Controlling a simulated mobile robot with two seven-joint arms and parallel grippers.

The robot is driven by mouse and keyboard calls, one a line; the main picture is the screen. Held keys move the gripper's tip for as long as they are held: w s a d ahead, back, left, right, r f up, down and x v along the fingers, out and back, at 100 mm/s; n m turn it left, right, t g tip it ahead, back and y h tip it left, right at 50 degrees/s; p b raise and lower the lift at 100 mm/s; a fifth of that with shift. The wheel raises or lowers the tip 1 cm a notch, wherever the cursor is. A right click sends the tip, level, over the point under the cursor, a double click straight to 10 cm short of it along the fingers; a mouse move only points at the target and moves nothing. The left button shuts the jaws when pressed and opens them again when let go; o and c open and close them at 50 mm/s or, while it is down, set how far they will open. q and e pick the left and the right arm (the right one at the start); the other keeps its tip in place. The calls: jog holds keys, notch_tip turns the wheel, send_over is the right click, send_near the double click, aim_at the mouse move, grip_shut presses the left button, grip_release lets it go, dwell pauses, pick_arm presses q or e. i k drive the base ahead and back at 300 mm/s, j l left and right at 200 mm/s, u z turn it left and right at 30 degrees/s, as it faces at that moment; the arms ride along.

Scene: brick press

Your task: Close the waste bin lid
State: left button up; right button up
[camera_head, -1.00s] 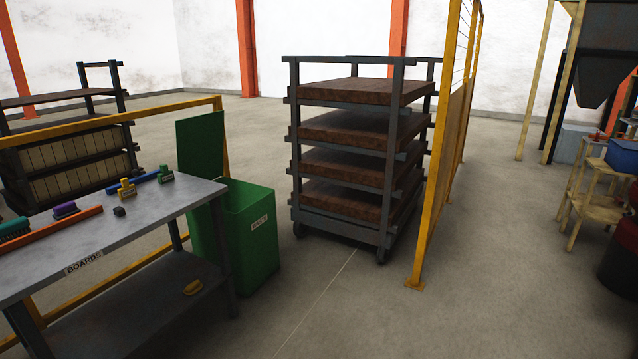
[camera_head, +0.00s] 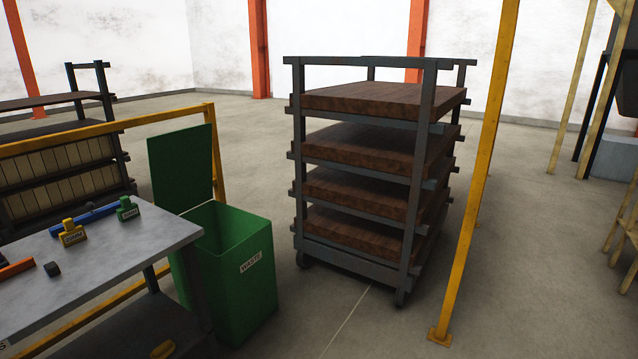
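The green waste bin (camera_head: 235,285) stands on the floor just right of the grey table, with a "WASTE" label on its front. Its green lid (camera_head: 181,168) is raised upright at the bin's back left, so the bin is open at the top. The bin's lower left side is partly hidden by the table. Neither of my grippers is in view.
The grey table (camera_head: 105,262) at left holds a blue tool, stamp-like yellow and green blocks and a small dark block. A wheeled rack (camera_head: 355,262) with brown boards stands right of the bin. A yellow post (camera_head: 478,180) rises farther right. Floor in front is clear.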

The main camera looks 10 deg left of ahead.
aim_at(181, 161)
jog(key=i, duration=1.3)
jog(key=i+u, duration=0.25)
jog(key=i, duration=0.35)
jog(key=i+l+u, duration=0.2)
jog(key=i, duration=0.4)
